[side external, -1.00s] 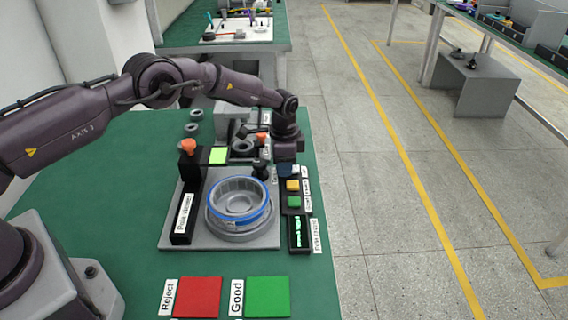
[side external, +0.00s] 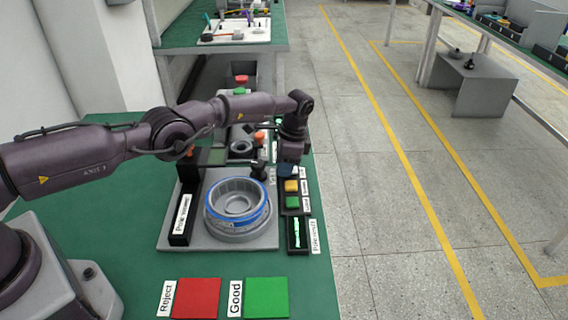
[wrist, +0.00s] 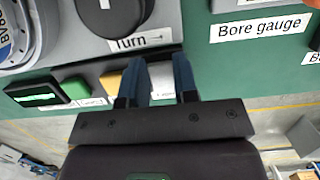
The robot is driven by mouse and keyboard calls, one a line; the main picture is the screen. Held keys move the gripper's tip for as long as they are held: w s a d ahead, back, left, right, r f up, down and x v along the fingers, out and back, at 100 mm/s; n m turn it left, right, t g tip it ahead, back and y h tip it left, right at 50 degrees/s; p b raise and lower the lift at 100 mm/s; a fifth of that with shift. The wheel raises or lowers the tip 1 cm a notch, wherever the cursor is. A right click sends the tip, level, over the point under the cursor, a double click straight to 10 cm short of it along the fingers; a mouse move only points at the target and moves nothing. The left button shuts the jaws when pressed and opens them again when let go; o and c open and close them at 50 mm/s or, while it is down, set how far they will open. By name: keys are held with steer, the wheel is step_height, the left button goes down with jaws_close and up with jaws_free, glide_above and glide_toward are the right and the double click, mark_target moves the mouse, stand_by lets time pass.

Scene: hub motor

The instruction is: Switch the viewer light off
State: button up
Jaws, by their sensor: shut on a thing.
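My gripper (side external: 290,162) points down at the far end of the button strip, right of the pole viewer. In the wrist view my gripper (wrist: 160,64) has its two fingers closed around a small white block (wrist: 162,76), apparently a switch; its label is partly hidden. A yellow button (wrist: 109,86) and a green button (wrist: 75,88) sit left of the fingers. The pole viewer (side external: 183,212) stands beside the blue-ringed hub motor (side external: 238,203). The viewer's panel (side external: 214,157) looks dim grey-green, with my arm close above it.
A black knob marked "Turn" (wrist: 112,14) is close to the fingers. A pulse count display (side external: 298,233) glows green. Red (side external: 198,298) and green (side external: 266,297) pads lie at the table's front. The green tabletop is bare at left.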

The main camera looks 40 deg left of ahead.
steer(key=o, duration=0.9)
steer(key=shift+r, duration=0.15)
steer(key=r, duration=1.1)
steer(key=shift+w+d+r, duration=0.3)
steer(key=shift+w+r, duration=0.05)
steer(key=shift+r, duration=0.05)
